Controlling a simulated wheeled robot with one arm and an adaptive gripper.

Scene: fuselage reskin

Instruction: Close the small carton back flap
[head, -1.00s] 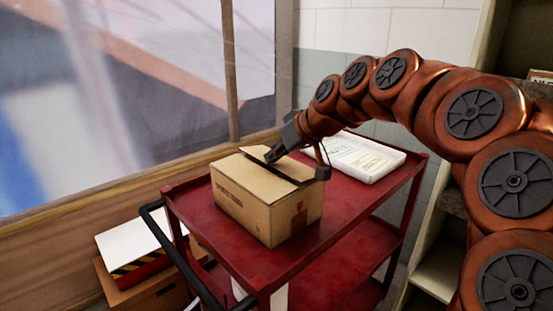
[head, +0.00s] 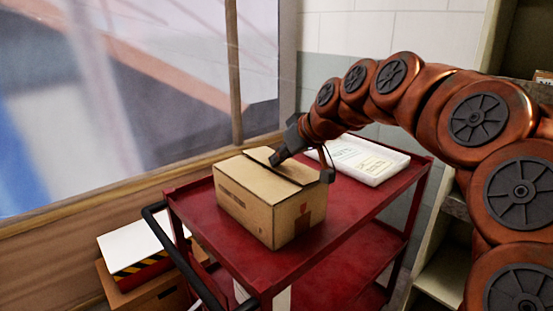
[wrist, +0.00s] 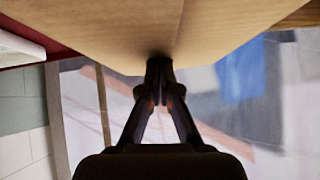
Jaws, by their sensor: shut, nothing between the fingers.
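The small carton (head: 258,203) is a brown cardboard box on the red cart. Its top flaps lie nearly flat, with a dark narrow gap between the front flap (head: 252,180) and the back flap (head: 263,153). My gripper (head: 276,159) is shut and empty, with its fingertips at the top of the carton by the back flap. In the wrist view the shut fingertips (wrist: 158,65) meet or nearly meet a cardboard surface (wrist: 120,30); I cannot tell whether they press on it.
The red cart (head: 330,219) has free room to the right of the carton. A white package (head: 366,160) lies behind it on the cart. A window wall is at the left, and shelving (head: 445,235) at the right. A box with a striped edge (head: 140,262) stands low at left.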

